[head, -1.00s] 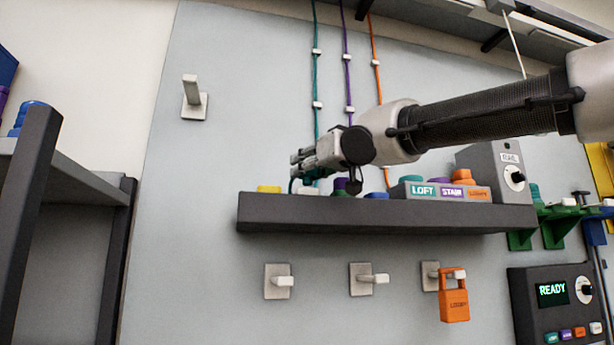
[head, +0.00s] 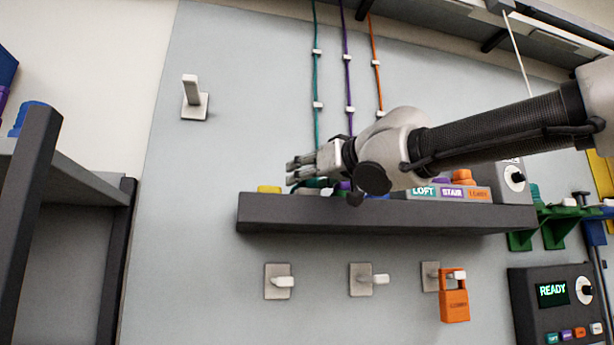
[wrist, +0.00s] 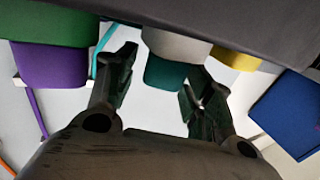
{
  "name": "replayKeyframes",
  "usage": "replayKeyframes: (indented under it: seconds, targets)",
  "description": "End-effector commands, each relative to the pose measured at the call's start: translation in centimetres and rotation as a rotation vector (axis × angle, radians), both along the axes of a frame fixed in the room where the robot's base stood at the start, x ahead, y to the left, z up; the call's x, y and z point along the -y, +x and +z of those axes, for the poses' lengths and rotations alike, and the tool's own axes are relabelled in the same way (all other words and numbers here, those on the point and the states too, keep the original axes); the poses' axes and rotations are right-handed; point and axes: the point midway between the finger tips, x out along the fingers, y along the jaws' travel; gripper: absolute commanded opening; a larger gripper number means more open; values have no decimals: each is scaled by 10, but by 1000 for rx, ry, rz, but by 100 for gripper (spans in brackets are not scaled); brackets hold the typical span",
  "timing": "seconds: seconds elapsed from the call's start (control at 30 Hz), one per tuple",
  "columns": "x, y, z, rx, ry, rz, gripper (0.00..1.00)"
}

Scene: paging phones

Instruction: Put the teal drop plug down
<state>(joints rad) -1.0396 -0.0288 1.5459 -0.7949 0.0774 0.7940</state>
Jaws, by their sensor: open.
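The teal drop plug (wrist: 165,74) shows in the wrist view between my fingers, against a white block (wrist: 176,46). In the head view a bit of teal (head: 318,183) shows at the shelf, mostly hidden by my gripper (head: 300,170). My gripper is open; in the wrist view its two fingers (wrist: 157,95) stand apart on either side of the teal plug, with a light gap visible below the plug. I cannot tell whether a finger touches it. The plug appears to be at the white block on the dark shelf (head: 270,214).
A purple plug (wrist: 50,66) at a green block (wrist: 50,25) is close beside one finger. A yellow piece (wrist: 235,56) is near the other. LOFT, STAIR and LOBBY labelled blocks (head: 450,192) stand right on the shelf. Wall pegs (head: 278,281) and an orange tag (head: 454,304) are below.

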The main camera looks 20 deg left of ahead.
Motion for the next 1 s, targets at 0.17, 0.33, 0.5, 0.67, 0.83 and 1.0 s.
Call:
replayKeyframes:
  seconds: [0.17, 0.33, 0.5, 0.67, 0.83, 1.0]
  targets:
    - [24, -15, 2, 2, 2, 0, 52]
    - [57, -38, 2, 2, 3, 0, 52]
    - [82, -55, 1, 2, 2, 1, 52]
    - [96, -63, 1, 1, 0, 0, 52]
    - [98, -65, 0, 1, 1, -1, 52]
    - [106, -58, -5, -6, -9, -22, 52]
